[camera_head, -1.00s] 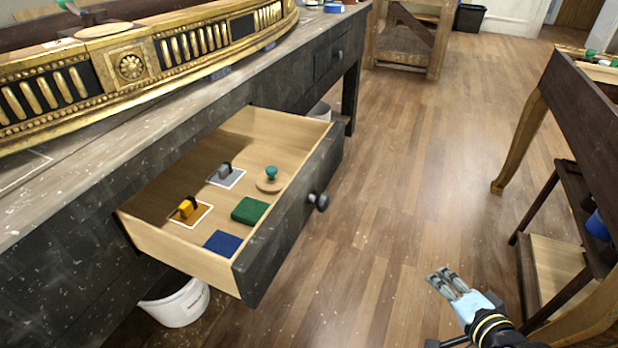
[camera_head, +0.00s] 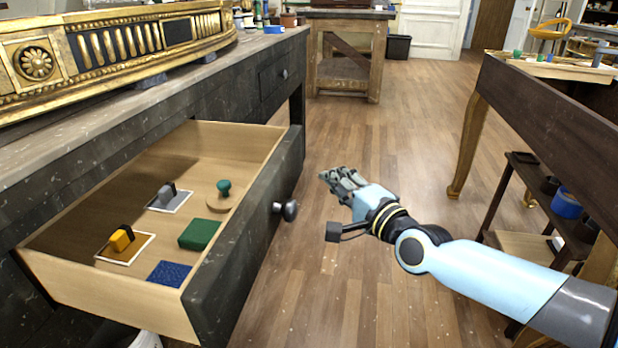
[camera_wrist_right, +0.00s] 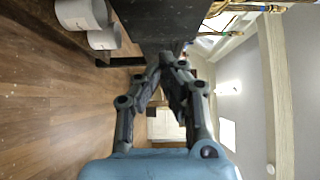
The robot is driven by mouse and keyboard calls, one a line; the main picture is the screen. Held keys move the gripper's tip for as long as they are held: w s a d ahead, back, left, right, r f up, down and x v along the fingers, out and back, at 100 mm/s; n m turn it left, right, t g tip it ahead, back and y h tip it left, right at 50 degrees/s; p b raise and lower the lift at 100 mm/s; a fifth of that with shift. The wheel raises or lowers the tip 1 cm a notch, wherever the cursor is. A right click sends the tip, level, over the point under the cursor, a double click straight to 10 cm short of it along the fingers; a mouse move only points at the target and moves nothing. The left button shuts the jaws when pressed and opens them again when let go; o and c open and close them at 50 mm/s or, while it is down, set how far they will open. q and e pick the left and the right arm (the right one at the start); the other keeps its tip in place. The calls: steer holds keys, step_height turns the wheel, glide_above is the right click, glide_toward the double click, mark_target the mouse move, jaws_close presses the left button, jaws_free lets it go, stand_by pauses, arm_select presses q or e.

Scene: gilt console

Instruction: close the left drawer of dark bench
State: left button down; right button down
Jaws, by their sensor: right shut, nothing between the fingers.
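The left drawer (camera_head: 262,218) of the dark bench (camera_head: 85,160) is pulled well out in the head view, with a round dark knob (camera_head: 286,210) on its black front. Inside lie a green block (camera_head: 199,234), a blue pad (camera_head: 169,273), a yellow-handled piece (camera_head: 121,238), a grey-handled piece (camera_head: 166,194) and a green-knobbed disc (camera_head: 222,195). My right gripper (camera_head: 328,177) is shut and empty, to the right of the knob and apart from it. In the right wrist view its fingers (camera_wrist_right: 163,62) come together before a dark surface. My left gripper is not in view.
A second bench drawer (camera_head: 279,77) further along is shut. A gilt carved piece (camera_head: 110,50) lies on the bench top. A dark wooden table (camera_head: 545,100) with a lower shelf stands on the right. The floor (camera_head: 380,140) between them is clear.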

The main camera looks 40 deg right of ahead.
mark_target(297, 164)
steer(key=w, duration=0.1)
steer(key=w+a, duration=0.1)
steer(key=w, duration=0.1)
steer(key=w+a, duration=0.1)
steer(key=shift+w+a, duration=0.25)
steer(key=shift+w, duration=0.1)
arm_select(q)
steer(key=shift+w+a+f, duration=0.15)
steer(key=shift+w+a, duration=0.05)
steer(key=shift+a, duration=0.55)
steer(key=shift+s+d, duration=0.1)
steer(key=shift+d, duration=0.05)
